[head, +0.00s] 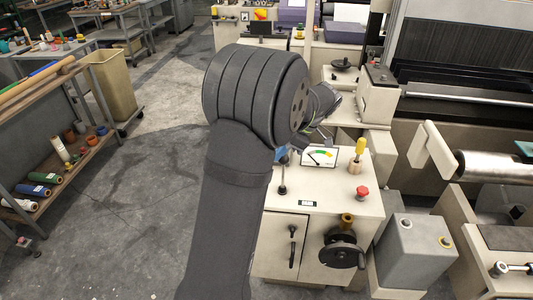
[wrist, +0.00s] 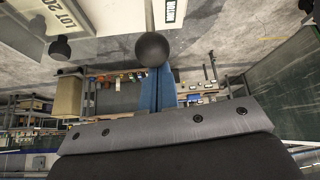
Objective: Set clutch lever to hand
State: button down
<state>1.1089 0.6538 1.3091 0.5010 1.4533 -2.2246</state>
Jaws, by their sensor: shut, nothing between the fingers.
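My gripper (wrist: 156,88) shows in the wrist view as two blue fingers pressed together, with nothing between them. A black ball knob (wrist: 152,48) is just beyond the fingertips and overlaps them in the picture; I cannot tell whether they touch. In the head view a thin dark lever (head: 282,183) stands on the left of the cream control box, its top close to a bit of blue fingertip (head: 281,156). This is probably the same lever as the knob. My dark arm hides most of the gripper.
Loom rollers (head: 495,166) stand at right. A shelf cart (head: 60,165) is at left, with open floor between.

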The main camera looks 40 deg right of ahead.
jog(key=s+d+f+t+y, duration=0.1)
jog(key=s+d, duration=0.4)
jog(key=s, duration=0.1)
jog(key=shift+d+f, duration=0.25)
jog(key=shift+d, duration=0.15)
dwell(0.3)
jog(key=w+a+r, duration=0.3)
jog(key=a, duration=0.1)
jog(key=s+d+r, duration=0.5)
jog(key=s+d, duration=0.1)
jog(key=d, duration=0.1)
dwell(0.6)
